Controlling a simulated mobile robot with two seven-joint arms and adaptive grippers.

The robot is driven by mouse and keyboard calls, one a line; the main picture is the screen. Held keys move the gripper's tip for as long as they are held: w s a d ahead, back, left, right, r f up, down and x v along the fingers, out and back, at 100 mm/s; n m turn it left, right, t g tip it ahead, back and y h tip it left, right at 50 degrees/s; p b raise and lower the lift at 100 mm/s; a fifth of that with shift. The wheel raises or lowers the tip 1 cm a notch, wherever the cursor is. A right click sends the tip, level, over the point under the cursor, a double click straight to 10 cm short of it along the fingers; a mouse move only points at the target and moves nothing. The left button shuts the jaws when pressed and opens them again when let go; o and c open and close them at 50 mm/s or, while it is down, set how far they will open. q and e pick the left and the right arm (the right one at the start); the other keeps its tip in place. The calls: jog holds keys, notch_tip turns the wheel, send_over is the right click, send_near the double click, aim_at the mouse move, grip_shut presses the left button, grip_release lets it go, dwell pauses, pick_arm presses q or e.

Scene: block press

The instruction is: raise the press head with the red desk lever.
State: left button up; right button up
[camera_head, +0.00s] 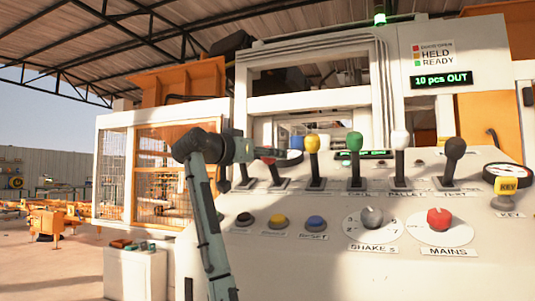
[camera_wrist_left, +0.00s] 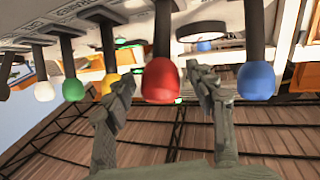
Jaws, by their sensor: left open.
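The red desk lever (camera_wrist_left: 160,80) stands in the middle of the left wrist view, its red knob between the two fingers of my left gripper (camera_wrist_left: 164,92). The fingers are apart, one on each side of the knob, with a visible gap. In the head view my left gripper (camera_head: 258,152) reaches in from the left over the desk and mostly hides the red knob (camera_head: 269,153). The lever's dark stem shows below it. The press head cannot be clearly made out behind the desk. My right gripper is not in view.
Close beside the red lever stand the yellow lever (camera_head: 312,145) and the blue lever (camera_wrist_left: 256,80). Green (camera_head: 355,143), white (camera_head: 400,141) and black (camera_head: 455,148) levers follow to the right. Buttons and two knobs, SHAKE (camera_head: 372,217) and MAINS (camera_head: 440,219), sit on the front slope.

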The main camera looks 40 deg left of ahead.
pick_arm(q)
grip_shut()
dwell(0.4)
